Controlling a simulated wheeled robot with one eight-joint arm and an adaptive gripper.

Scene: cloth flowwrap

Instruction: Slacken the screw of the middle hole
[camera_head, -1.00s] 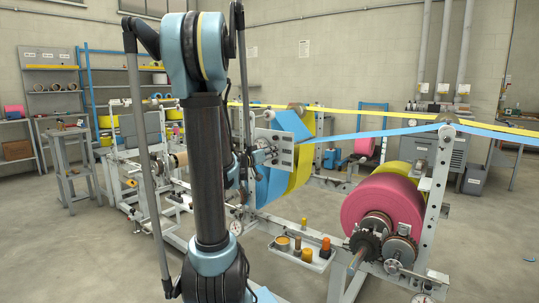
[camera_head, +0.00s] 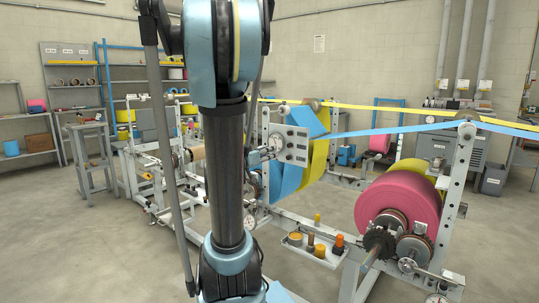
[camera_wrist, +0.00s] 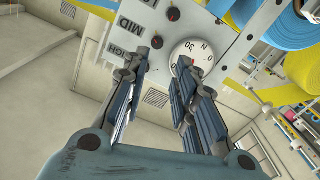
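A pale metal plate (camera_wrist: 200,15) carries the printed labels MID and HIGH in the wrist view. A white numbered dial (camera_wrist: 190,52) lies beyond my fingertips. My gripper (camera_wrist: 169,62) is open, its two fingers apart with nothing visible between them. The right finger overlaps the dial's lower edge in the picture; contact cannot be told. In the head view the plate (camera_head: 298,152) shows several holes; my arm partly hides that area.
Blue web (camera_head: 290,178) and yellow web (camera_head: 318,165) hang beside the plate. A pink roll (camera_head: 400,195) stands at the right on the frame. A tray (camera_head: 298,250) with small containers sits low in front. Open floor (camera_head: 90,250) lies at the left.

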